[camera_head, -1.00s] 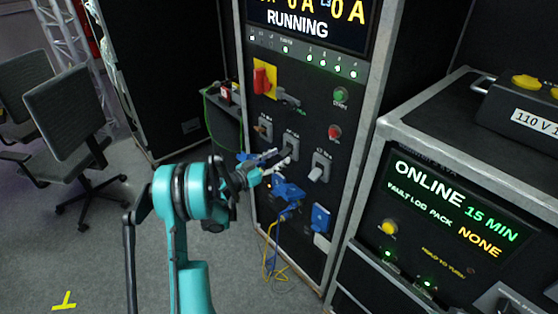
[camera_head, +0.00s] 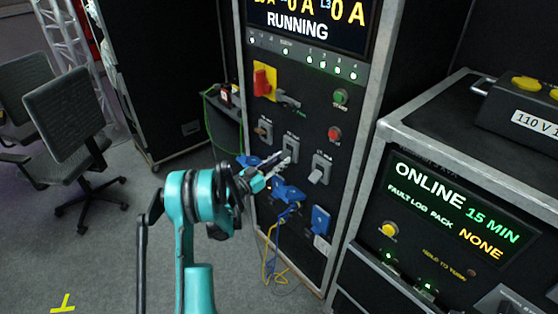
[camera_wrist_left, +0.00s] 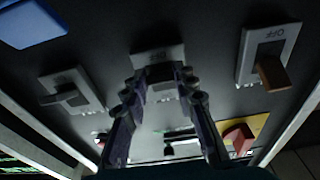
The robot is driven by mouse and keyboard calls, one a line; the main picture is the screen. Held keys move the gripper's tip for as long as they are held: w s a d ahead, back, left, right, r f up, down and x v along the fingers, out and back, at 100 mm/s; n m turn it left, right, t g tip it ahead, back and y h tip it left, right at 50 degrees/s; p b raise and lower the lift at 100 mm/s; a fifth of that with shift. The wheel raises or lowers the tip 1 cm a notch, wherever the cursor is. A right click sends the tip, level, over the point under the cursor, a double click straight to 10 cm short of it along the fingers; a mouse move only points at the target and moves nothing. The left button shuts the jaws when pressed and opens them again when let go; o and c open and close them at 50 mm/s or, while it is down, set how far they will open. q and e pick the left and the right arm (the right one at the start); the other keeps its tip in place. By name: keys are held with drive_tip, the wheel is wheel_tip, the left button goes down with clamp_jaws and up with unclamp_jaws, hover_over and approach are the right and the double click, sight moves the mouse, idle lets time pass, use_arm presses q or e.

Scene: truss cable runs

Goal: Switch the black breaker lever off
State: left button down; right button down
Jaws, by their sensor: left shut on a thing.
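Three lever switches on grey plates sit in a row on the black rack panel. The middle switch (camera_head: 291,144) has my left gripper (camera_head: 281,160) at its lower part. In the left wrist view my left gripper (camera_wrist_left: 160,82) has its two fingers on either side of the dark lever (camera_wrist_left: 159,72) of the middle plate (camera_wrist_left: 158,54). It is shut on that lever, which the fingertips partly hide. The brown lever (camera_wrist_left: 273,73) and the grey lever (camera_wrist_left: 70,95) are on either side, apart from the fingers. My right gripper is not in view.
A red rotary switch (camera_head: 263,81) on yellow, a green button (camera_head: 340,97) and a red button (camera_head: 335,133) are above the levers. Blue connectors (camera_head: 288,192) and hanging cables (camera_head: 270,258) are just below. A console (camera_head: 452,208) stands right; chairs (camera_head: 72,125) stand left.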

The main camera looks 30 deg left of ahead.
use_arm(q)
drive_tip(key=shift+f, duration=0.1)
drive_tip(key=c, duration=1.2)
unclamp_jaws()
drive_tip(key=v, duration=1.2)
drive_tip(key=shift+f, duration=0.3)
drive_tip(key=shift+w, duration=0.1)
drive_tip(key=shift+d, duration=0.15)
